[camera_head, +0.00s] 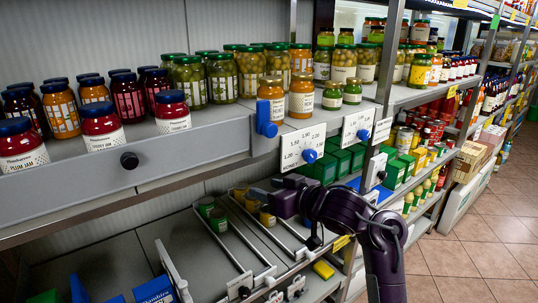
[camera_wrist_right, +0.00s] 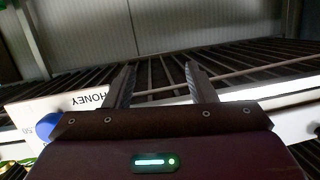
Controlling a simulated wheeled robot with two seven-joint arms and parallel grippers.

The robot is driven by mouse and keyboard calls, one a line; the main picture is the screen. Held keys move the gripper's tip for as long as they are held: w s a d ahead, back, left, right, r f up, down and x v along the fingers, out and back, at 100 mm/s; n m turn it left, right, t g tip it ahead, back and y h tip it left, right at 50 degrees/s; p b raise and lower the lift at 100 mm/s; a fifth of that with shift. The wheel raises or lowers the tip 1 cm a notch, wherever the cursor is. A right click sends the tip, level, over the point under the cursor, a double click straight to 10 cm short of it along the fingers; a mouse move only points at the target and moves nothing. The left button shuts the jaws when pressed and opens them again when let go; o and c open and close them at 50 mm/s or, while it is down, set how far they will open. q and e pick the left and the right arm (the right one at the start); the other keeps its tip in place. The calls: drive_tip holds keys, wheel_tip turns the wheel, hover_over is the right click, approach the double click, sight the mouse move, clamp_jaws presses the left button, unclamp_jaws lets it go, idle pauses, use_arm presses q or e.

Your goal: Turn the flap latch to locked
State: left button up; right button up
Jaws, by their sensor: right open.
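My right gripper (camera_head: 258,193) is below and apart from the latch, in front of the lower shelf. In the right wrist view its two fingers (camera_wrist_right: 160,82) are spread with nothing between them. My left gripper is not in view.
Jars (camera_head: 190,82) crowd the shelf behind the flap. Price labels (camera_head: 303,146) with blue knobs (camera_head: 309,156) hang to the right; the wrist view shows an upside-down HONEY label (camera_wrist_right: 88,100). Cans (camera_head: 217,218) stand on the lower shelf. The tiled aisle floor (camera_head: 470,260) is clear.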

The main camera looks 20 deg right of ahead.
sight(273, 131)
drive_tip(key=s+d+r+n+t, duration=0.1)
drive_tip(key=s+d+r+t, duration=0.1)
drive_tip(key=s+r, duration=0.35)
drive_tip(key=s+d+r+t, duration=0.1)
drive_tip(key=s+r, duration=0.1)
drive_tip(key=r, duration=0.7)
drive_tip(key=shift+h, duration=0.3)
drive_tip(key=b+x, duration=0.3)
drive_tip(key=x, duration=0.3)
drive_tip(key=shift+a+f, duration=0.2)
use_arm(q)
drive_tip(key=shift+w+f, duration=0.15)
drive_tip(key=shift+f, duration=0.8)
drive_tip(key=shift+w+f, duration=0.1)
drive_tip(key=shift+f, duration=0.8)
use_arm(e)
drive_tip(key=shift+x, duration=0.8)
drive_tip(key=shift+r, duration=0.15)
drive_tip(key=c, duration=1)
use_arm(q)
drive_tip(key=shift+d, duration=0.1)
